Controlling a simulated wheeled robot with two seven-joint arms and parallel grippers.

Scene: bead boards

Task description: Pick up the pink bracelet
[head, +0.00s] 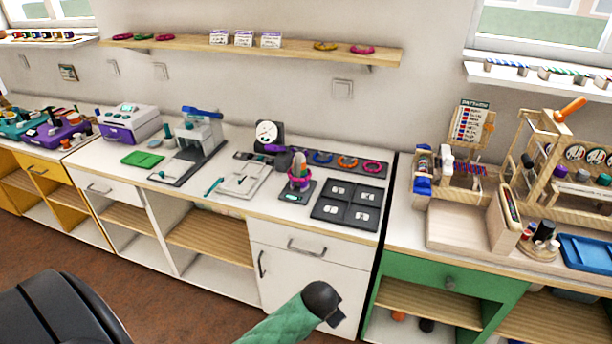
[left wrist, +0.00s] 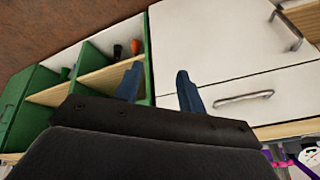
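A pink bracelet (head: 372,167) lies at the right end of a dark display strip (head: 330,171) on the white counter, beside an orange one (head: 347,162) and a blue one (head: 322,157). Other pinkish rings lie on the wall shelf, one at its right end (head: 362,49). My left gripper (head: 331,311) is low in front of the white cabinet, below the counter and well apart from the bracelets. In the left wrist view its two fingers (left wrist: 158,86) are spread with nothing between them. My right gripper is not in view.
A black four-square tray (head: 347,204) and a small stand with stacked colored rings (head: 299,180) are in front of the strip. A round dial (head: 267,134) stands behind. A wooden organizer (head: 460,236) is to the right. The counter edge lies above my gripper.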

